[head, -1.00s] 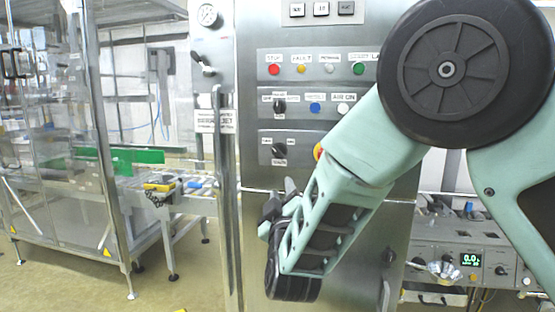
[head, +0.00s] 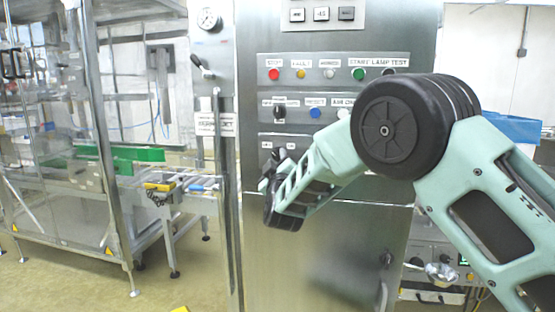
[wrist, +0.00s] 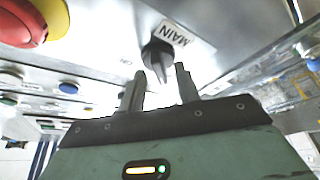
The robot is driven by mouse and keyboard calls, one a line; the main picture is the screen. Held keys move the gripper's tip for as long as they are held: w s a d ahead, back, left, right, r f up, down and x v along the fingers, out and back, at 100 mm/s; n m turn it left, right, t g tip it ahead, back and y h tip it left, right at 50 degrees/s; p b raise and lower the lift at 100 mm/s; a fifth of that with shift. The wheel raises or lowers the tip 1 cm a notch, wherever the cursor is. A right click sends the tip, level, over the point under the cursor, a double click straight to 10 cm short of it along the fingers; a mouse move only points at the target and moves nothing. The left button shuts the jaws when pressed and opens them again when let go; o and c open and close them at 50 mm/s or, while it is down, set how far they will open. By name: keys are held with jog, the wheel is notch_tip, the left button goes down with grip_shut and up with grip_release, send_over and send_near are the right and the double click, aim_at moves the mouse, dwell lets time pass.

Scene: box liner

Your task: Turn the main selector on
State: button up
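The main selector (wrist: 157,56) is a black knob on the steel panel, beside a white label reading MAIN (wrist: 174,36) in the wrist view. My gripper (wrist: 160,86) is open, its two dark fingers spread apart. The knob's pointed handle lies near the gap between the fingertips; I cannot tell whether they touch it. In the head view my gripper (head: 268,172) is at the lowest control row of the cabinet, and it hides the selector there.
A red button with a yellow collar (wrist: 47,18) sits close left of the selector in the wrist view. Above are another black selector (head: 279,112), a blue button (head: 315,112) and a row with a red lamp (head: 274,74). A vertical pipe (head: 222,190) stands left of the cabinet.

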jog(key=shift+w, duration=0.15)
grip_shut()
